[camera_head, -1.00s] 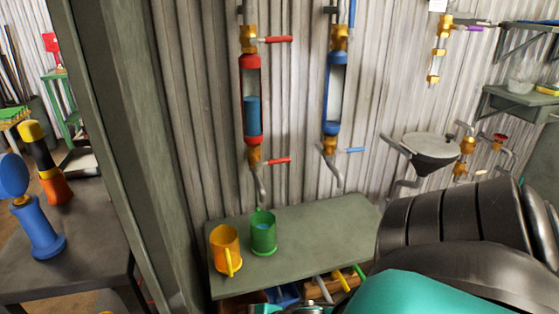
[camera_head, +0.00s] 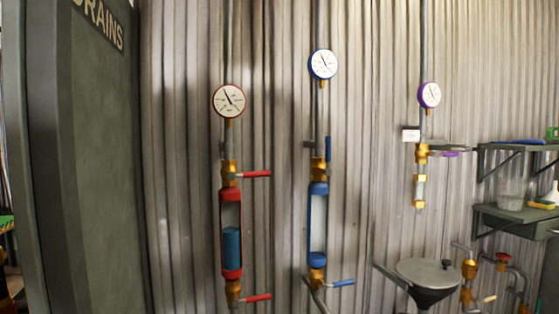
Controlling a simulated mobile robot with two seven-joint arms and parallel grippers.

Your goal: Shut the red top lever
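The red top lever (camera_head: 256,174) sticks out to the right, level, from the brass valve (camera_head: 229,172) above the red sight tube (camera_head: 231,222). A red bottom lever (camera_head: 257,298) also points right, from the lower brass valve. The tube holds blue-tinted content in its lower half. A red-rimmed gauge (camera_head: 229,100) sits above on the same pipe. Neither of my grippers shows in the current view.
To the right, a blue riser has an upright top lever (camera_head: 328,149) and a sideways bottom lever (camera_head: 341,283). Further right are a purple-lever riser (camera_head: 449,154), a funnel (camera_head: 428,274) and wall shelves (camera_head: 512,217). A dark post (camera_head: 95,160) stands left.

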